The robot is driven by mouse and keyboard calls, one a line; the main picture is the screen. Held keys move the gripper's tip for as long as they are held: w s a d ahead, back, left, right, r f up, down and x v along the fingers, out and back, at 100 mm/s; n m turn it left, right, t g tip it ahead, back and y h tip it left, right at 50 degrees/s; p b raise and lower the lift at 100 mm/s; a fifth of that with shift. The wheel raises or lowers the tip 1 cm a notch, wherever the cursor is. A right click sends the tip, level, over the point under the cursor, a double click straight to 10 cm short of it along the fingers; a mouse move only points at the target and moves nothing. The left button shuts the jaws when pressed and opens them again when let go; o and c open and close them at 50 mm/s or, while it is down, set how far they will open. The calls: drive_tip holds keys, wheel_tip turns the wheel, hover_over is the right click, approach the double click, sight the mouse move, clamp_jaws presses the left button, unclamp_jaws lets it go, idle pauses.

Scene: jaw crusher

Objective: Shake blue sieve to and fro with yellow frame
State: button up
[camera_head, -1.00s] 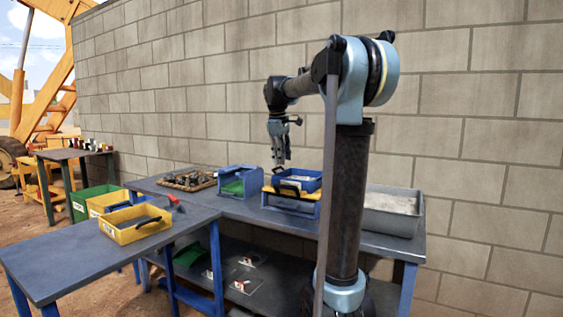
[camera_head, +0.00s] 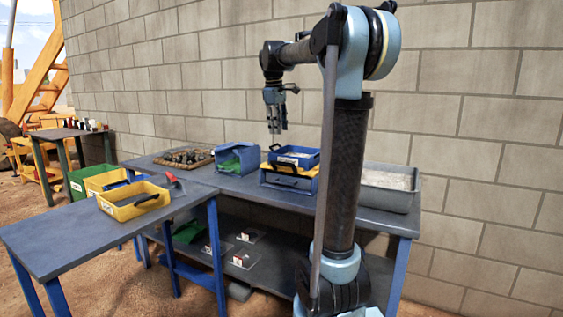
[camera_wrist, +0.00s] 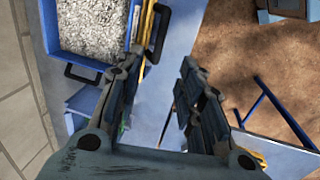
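The blue sieve (camera_head: 297,153) sits on the yellow frame (camera_head: 285,168), which rests on a blue stand on the grey workbench. In the wrist view the blue sieve (camera_wrist: 134,22) holds grey gravel and has black handles at its edges. A strip of the yellow frame (camera_wrist: 147,45) shows beside it. My gripper (camera_head: 276,131) points down above and slightly left of the sieve. In the wrist view my gripper (camera_wrist: 163,68) is open, with a clear gap and nothing between its fingers. The near handle lies by the left finger; touching cannot be told.
A blue bin with green inside (camera_head: 238,157) stands left of the frame. A grey tub (camera_head: 388,203) of pale material stands right. A wooden tray of stones (camera_head: 184,158) is further left. The wall (camera_head: 440,90) is behind.

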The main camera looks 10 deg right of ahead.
drive_tip(key=f, duration=0.4)
drive_tip(key=w+d+f, duration=0.1)
drive_tip(key=f, duration=0.4)
drive_tip(key=w+f, duration=0.1)
drive_tip(key=f, duration=0.4)
drive_tip(key=shift+w+d+f, duration=0.15)
drive_tip(key=shift+d+f, duration=0.1)
drive_tip(key=shift+d, duration=0.1)
